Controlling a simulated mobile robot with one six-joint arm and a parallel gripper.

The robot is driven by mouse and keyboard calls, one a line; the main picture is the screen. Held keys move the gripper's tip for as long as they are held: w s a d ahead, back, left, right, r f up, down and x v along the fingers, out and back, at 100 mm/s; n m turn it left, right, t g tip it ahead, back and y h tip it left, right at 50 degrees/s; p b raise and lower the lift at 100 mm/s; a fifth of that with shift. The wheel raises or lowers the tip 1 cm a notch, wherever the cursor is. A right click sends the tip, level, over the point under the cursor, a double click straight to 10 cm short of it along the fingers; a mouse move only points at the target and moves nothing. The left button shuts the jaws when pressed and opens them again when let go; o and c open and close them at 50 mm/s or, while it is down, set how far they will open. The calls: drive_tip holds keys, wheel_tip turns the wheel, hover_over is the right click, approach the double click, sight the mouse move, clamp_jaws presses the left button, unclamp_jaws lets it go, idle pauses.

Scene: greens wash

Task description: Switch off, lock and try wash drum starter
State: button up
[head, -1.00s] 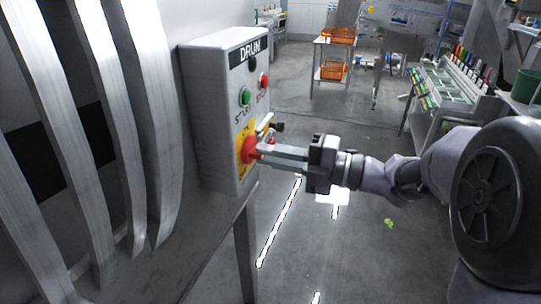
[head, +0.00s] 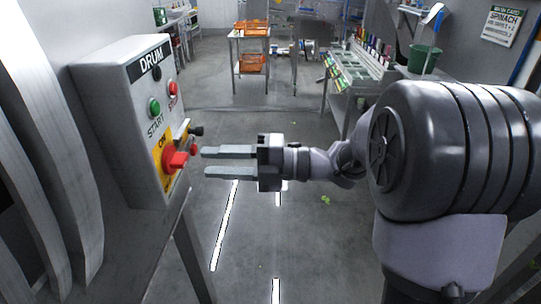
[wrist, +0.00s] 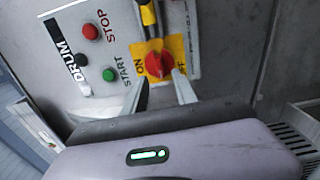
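The grey DRUM starter box (head: 128,115) stands at the left in the head view. It has a green START button (head: 154,107), a red STOP button (head: 173,88) and a red rotary handle (head: 177,160) on a yellow plate. In the wrist view the red handle (wrist: 158,64) sits between the ON and OFF marks; which mark it points to I cannot tell. The fingers (wrist: 160,80) also show below the handle in the wrist view.
A black-ended part (head: 196,131) sticks out from the box beside the handle. Curved metal bars (head: 50,150) stand at the near left. A trolley with orange crates (head: 250,62) and a bench with coloured items (head: 360,68) stand further back. The floor between is mostly clear.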

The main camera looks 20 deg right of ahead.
drive_tip(key=p+v, duration=0.3)
drive_tip(key=v, duration=0.9)
drive_tip(key=shift+d, duration=0.2)
drive_tip(key=shift+r, duration=0.1)
